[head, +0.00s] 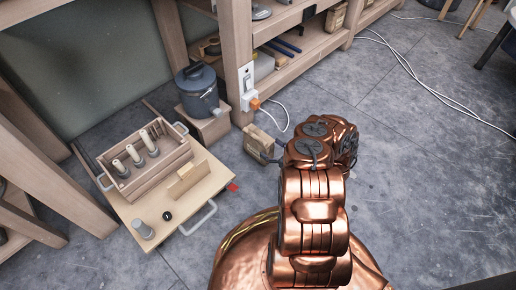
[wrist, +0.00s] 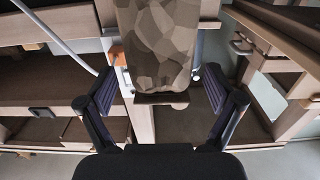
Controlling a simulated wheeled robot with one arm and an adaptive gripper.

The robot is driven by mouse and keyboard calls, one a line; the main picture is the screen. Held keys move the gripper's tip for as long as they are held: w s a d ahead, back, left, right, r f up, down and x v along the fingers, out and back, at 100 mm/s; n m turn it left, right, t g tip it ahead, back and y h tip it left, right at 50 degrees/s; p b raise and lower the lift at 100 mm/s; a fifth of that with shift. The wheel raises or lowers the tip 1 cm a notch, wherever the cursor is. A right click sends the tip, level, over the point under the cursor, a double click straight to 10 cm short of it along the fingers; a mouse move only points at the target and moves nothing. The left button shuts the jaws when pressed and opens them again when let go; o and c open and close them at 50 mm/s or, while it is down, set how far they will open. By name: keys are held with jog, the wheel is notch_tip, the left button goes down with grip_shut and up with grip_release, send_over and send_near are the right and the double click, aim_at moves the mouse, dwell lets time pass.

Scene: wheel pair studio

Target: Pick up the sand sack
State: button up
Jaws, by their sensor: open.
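The sand sack, with a patchy brown and tan camouflage pattern, fills the upper middle of the wrist view (wrist: 158,40). In the head view a small tan block-like shape (head: 259,142), which looks like the same sack, is low beside the wooden shelf post, at the far end of my copper arm. My gripper (wrist: 160,84) is open, with one dark finger on each side of the sack's near end. I cannot tell whether either finger touches it. In the head view my arm hides most of the gripper.
A grey lidded pot (head: 198,92) on a wooden block and a white socket strip (head: 247,88) with an orange plug stand close by. A wooden board (head: 205,188) carries a crate with several cylinders. The grey floor (head: 430,170) at right is clear, apart from a white cable farther back.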

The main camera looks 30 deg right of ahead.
aim_at(258, 147)
jog(key=shift+r+b+x, duration=0.15)
jog(key=shift+b+x, duration=0.8)
jog(key=shift+x, duration=0.35)
jog(key=shift+r+b+x, duration=0.15)
jog(key=shift+b+x, duration=0.8)
jog(key=shift+x, duration=0.35)
jog(key=c, duration=1.7)
grip_shut()
